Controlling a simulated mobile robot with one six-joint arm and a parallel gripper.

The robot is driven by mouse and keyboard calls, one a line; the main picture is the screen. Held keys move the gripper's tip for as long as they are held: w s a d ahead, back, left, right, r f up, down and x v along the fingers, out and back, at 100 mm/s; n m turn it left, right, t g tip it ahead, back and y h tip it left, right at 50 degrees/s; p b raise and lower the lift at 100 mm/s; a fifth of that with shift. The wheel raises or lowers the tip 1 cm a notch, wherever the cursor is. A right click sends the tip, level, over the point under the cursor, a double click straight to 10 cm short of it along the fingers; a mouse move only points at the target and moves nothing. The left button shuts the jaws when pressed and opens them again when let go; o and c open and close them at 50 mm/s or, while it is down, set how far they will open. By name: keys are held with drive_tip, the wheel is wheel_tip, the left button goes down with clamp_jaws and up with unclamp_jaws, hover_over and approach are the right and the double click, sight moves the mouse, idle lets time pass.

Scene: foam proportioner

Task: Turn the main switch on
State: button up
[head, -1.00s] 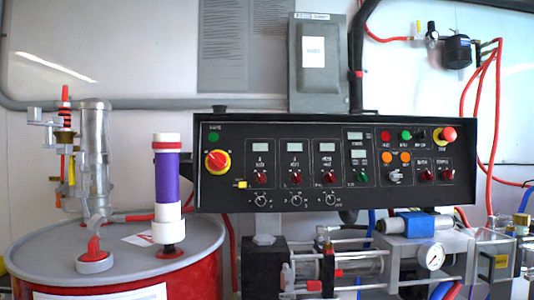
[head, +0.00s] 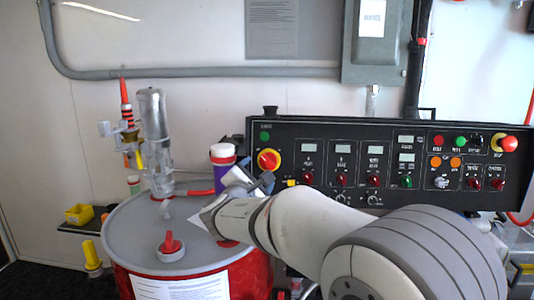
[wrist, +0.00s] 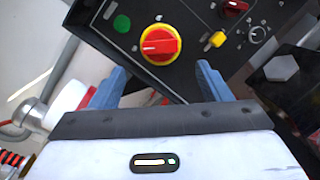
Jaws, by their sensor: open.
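The main switch is a red knob on a yellow disc (head: 269,159) at the left end of the black control panel (head: 300,131). It also shows in the wrist view as a red knob in a yellow ring (wrist: 161,45). The white mark on the knob points left in the wrist view. My gripper (head: 256,171) is just in front of the switch in the head view. In the wrist view my gripper (wrist: 161,70) is open and empty, with one blue-grey finger on each side below the knob. I see no contact with the knob.
A green light (wrist: 122,23) and a small yellow switch (wrist: 217,39) flank the knob. A red drum with a grey lid (head: 125,235) stands at the left. A purple and white cylinder (head: 222,165) stands close behind my gripper.

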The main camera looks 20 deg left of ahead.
sight(267, 163)
drive_tip(key=w, duration=0.3)
drive_tip(key=w+p, duration=0.1)
drive_tip(key=w, duration=0.3)
drive_tip(key=shift+w+a, duration=0.2)
drive_tip(key=shift+w, duration=0.1)
drive_tip(key=shift+c, duration=0.5)
drive_tip(key=c, duration=0.9)
